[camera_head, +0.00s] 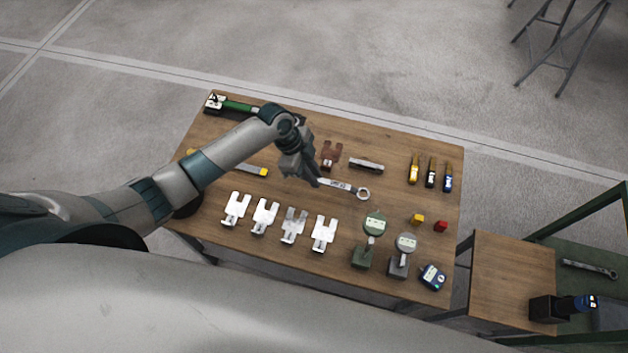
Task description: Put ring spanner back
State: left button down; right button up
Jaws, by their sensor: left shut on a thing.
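A silver ring spanner (341,187) is over the middle of the wooden table (390,142), its ring end pointing right. My left gripper (316,181) is shut on the spanner's left end, which is partly hidden by the fingers. I cannot tell whether the spanner touches the table top or is a little above it. My right gripper is not in view.
White forked plates (265,215) lie along the table's front. Two gauges on stands (374,224) are at front right, coloured tools (431,172) at back right. A brown bracket (331,154) and a grey bar (366,165) lie just behind the spanner. Another spanner (590,268) is at far right.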

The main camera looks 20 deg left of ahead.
pick_arm(q)
jog(key=shift+f, duration=0.1)
notch_tip(320, 180, down, 2)
jog(key=shift+f+p, duration=0.2)
jog(key=shift+p, duration=0.4)
jog(key=shift+f, duration=0.6)
jog(key=shift+f, duration=0.15)
jog(key=c, duration=1.7)
grip_release()
